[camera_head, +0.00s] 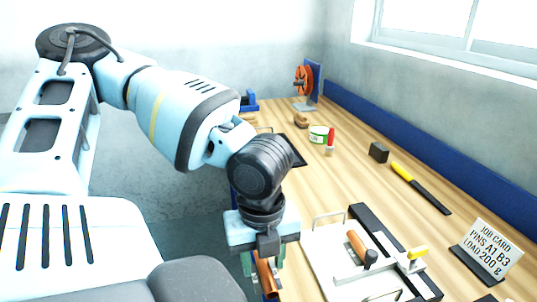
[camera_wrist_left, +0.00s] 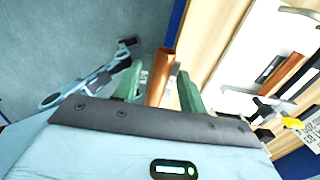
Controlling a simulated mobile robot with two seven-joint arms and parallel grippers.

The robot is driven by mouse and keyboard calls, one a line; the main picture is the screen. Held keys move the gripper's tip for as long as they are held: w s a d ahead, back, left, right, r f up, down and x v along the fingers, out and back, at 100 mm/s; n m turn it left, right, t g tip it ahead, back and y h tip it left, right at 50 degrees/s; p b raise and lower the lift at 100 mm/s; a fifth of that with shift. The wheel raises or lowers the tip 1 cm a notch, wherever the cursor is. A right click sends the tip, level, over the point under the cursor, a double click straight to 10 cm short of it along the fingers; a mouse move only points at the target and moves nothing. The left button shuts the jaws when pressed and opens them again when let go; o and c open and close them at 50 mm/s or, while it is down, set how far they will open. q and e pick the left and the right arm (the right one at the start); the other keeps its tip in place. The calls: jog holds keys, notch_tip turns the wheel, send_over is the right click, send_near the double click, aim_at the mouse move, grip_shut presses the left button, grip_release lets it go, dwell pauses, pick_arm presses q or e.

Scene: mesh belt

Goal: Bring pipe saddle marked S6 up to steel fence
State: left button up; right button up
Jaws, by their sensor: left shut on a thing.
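My left gripper (camera_head: 264,262) is shut on a copper-coloured curved piece, the pipe saddle (camera_head: 266,278), and holds it near the table's front edge. In the left wrist view the saddle (camera_wrist_left: 160,78) stands between the green fingers of the gripper (camera_wrist_left: 160,88). A small marking shows beside it but is too small to read surely. A dark angled bar, which looks like the steel fence (camera_head: 378,228), runs along the far and right sides of a white plate (camera_head: 322,246), right of the gripper. My right gripper is not in view.
On the plate are a copper-coloured cylinder (camera_head: 357,243) and a yellow-tipped clamp (camera_head: 417,253). A job card (camera_head: 487,248) stands at right. The middle of the wooden table is clear.

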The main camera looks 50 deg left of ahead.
aim_at(328, 255)
pick_arm(q)
jog(key=shift+w, duration=0.2)
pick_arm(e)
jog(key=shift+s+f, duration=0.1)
pick_arm(q)
jog(key=shift+w+d+f+b, duration=0.1)
jog(key=shift+w+f+b, duration=0.15)
jog(key=shift+w, duration=0.45)
jog(key=shift+w+a+f+b, duration=0.1)
jog(key=shift+w+f+b, duration=0.1)
jog(key=shift+w, duration=0.45)
jog(key=shift+w+d+f+b, duration=0.1)
jog(key=shift+w+f+b, duration=0.15)
jog(key=shift+w, duration=0.45)
jog(key=shift+w+d+f+b, duration=0.1)
jog(key=shift+w+f+b, duration=0.45)
jog(key=shift+w, duration=1.35)
jog(key=shift+w+d+f+b, duration=0.1)
jog(key=shift+w+f+b, duration=0.5)
jog(key=shift+w, duration=1.35)
jog(key=shift+w+d+f+b, duration=0.1)
jog(key=shift+w+f+b, duration=0.45)
jog(key=shift+w, duration=1.35)
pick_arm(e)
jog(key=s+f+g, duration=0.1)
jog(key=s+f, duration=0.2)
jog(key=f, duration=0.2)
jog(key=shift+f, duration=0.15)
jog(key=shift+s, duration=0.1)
